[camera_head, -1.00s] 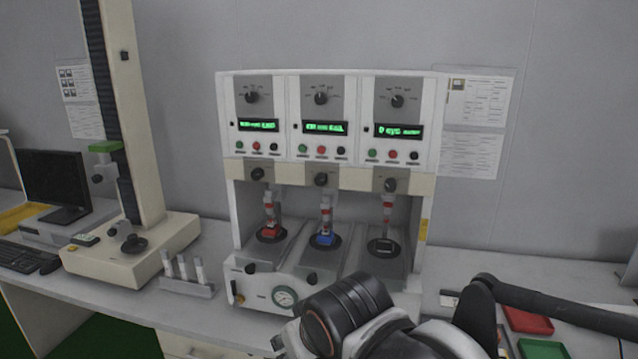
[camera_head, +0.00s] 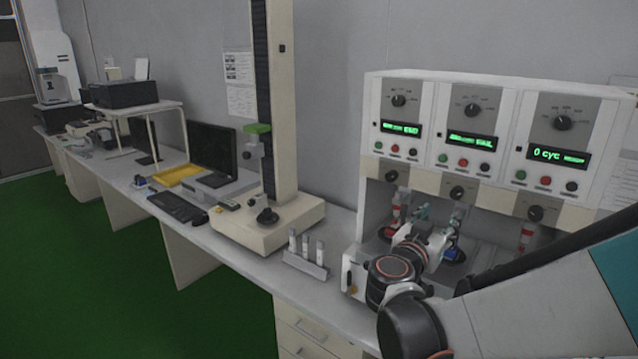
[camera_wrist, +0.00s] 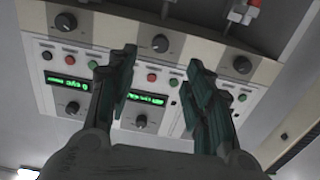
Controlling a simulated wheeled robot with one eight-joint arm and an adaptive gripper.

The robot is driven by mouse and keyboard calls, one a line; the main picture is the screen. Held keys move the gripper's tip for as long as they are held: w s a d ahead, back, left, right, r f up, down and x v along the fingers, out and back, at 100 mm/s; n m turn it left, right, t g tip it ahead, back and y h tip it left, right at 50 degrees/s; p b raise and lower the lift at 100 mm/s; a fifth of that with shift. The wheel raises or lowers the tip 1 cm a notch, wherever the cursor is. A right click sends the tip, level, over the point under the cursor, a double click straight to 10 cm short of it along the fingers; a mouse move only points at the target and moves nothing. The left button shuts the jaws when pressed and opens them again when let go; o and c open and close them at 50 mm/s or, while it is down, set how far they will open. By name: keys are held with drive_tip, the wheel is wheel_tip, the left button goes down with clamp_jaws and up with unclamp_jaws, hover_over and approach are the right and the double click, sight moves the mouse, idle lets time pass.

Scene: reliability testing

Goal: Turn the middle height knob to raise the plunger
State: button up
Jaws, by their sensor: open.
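The middle height knob (camera_head: 457,192) is a black knob on the cream strip below the middle display. In the wrist view, which shows the machine upside down, the middle knob (camera_wrist: 160,43) appears between and just beyond the fingertips. My gripper (camera_head: 438,216) is open and empty, below and in front of that knob, with its green-grey fingers pointing up at the machine. The open gripper (camera_wrist: 161,58) also shows in the wrist view, apart from the knob. The middle plunger, above a blue base (camera_head: 455,255), is partly hidden by my gripper.
The left knob (camera_head: 391,176) and right knob (camera_head: 536,213) flank the middle one. A tube rack (camera_head: 306,262) and a tall test stand (camera_head: 268,225) are left of the machine. My arm covers the lower right.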

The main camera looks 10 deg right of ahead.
sight(455, 196)
drive_tip(key=b+x, duration=0.1)
drive_tip(key=x, duration=0.3)
drive_tip(key=b+x, duration=0.1)
drive_tip(key=x, duration=0.4)
drive_tip(key=b+x, duration=0.1)
drive_tip(key=x, duration=0.4)
drive_tip(key=shift+w+a+r, duration=0.15)
drive_tip(key=shift+r, duration=0.1)
drive_tip(key=c, duration=1.1)
